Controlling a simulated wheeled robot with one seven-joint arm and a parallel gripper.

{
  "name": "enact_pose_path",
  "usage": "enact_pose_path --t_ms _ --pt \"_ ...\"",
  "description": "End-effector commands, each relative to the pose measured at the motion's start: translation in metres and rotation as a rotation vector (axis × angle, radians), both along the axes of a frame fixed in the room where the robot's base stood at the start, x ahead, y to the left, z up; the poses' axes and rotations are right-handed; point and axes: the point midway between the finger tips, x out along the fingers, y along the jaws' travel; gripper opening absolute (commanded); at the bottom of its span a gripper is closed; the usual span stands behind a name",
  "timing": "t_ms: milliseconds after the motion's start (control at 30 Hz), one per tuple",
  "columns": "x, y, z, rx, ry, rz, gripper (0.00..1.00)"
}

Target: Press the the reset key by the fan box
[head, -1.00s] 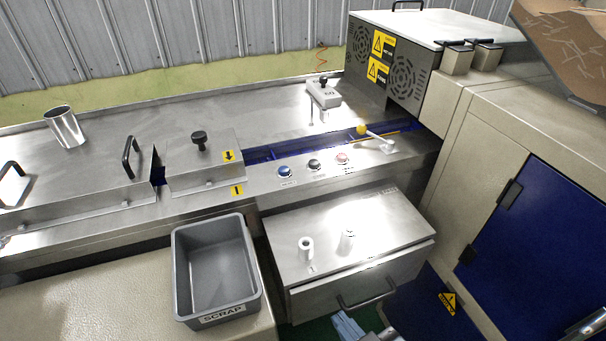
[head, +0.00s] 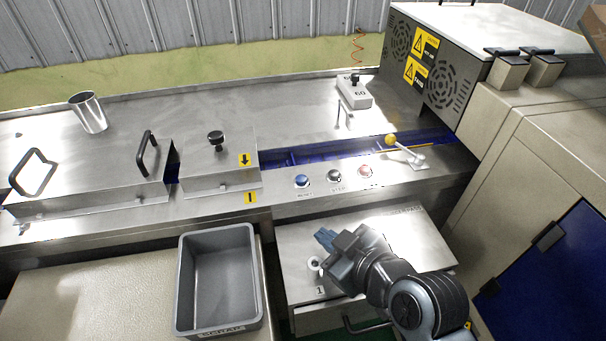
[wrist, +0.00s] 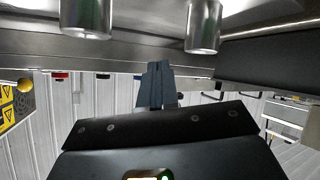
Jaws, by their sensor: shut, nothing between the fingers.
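Three round buttons sit in a row on the steel front ledge in the head view: a blue one (head: 302,181) on the left, a black one (head: 334,175) in the middle and a red one (head: 364,171) on the right. The label under the blue one seems to read RESET; the lettering is small. The grey fan box (head: 440,62) with yellow warning signs stands at the upper right. My gripper (head: 325,238) is shut and empty, below and apart from the buttons, over the steel drawer unit. In the wrist view its closed fingers (wrist: 156,86) point toward the ledge.
A yellow-knobbed lever (head: 391,141) lies right of the buttons. Two metal posts stand on the drawer unit (head: 415,232); one (head: 314,265) shows beside my gripper, and both hang at the wrist view's top (wrist: 87,15). A grey scrap bin (head: 185,285) stands left.

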Motion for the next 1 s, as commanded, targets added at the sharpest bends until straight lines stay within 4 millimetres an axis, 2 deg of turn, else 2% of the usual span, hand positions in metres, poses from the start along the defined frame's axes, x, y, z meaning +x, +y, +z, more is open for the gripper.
enact_pose_path --t_ms 200,500,800,1000 --pt "0.042 0.023 0.034 -0.096 -0.035 0.165 0.00" --pt "0.087 0.047 0.091 -0.275 -0.086 0.425 0.00" --pt "0.111 0.055 0.137 -0.429 -0.124 0.616 0.00" --pt "0.115 0.056 0.148 -0.466 -0.129 0.660 0.00"
